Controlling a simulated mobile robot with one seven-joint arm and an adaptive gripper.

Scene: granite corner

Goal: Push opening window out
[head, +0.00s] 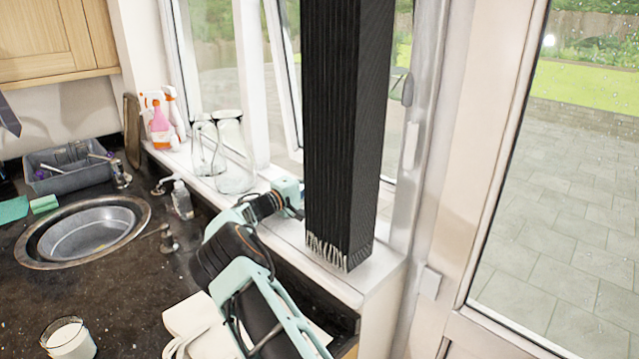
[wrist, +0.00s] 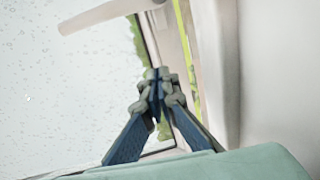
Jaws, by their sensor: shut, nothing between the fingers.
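The white-framed window stands behind the sill in the head view, with its slanted white frame (head: 290,85) left of a black ridged column. In the wrist view its rain-spotted pane (wrist: 60,90) fills the left side, and a white handle-like bar (wrist: 95,16) crosses the top. A narrow green strip shows between the pane's dark edge and the white frame at right. My gripper (wrist: 158,78) is shut and empty, with its fingertips near that edge; contact cannot be told. In the head view the column hides my fingers.
The black column (head: 345,130) stands close in front of my wrist. Glass vessels (head: 232,155) and spray bottles (head: 160,120) stand on the sill left of my arm. A sink (head: 85,240) and a white candle-like jar (head: 68,338) are on the dark counter. A glazed door (head: 560,200) is at right.

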